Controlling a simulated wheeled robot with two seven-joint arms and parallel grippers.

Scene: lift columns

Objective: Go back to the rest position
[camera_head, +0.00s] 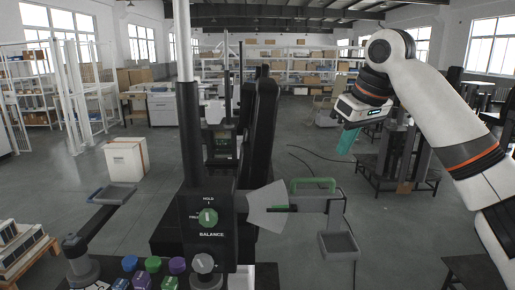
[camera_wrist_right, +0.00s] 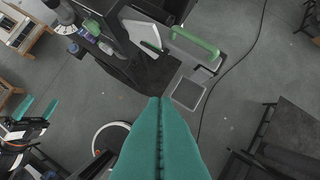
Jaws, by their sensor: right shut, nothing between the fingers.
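My right gripper (camera_head: 347,142) hangs at the right of the head view, raised in the air beyond the green-handled arm of the balance device. Its teal fingers are pressed together with nothing between them, as the right wrist view (camera_wrist_right: 158,125) shows. My left gripper is out of the head view. In the right wrist view, teal fingers at the left edge, my left gripper (camera_wrist_right: 37,108), stand apart with nothing seen between them.
A white box (camera_head: 127,158) stands on the floor beyond. A dark stand (camera_head: 399,165) is below and right of my right gripper. Open floor lies between.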

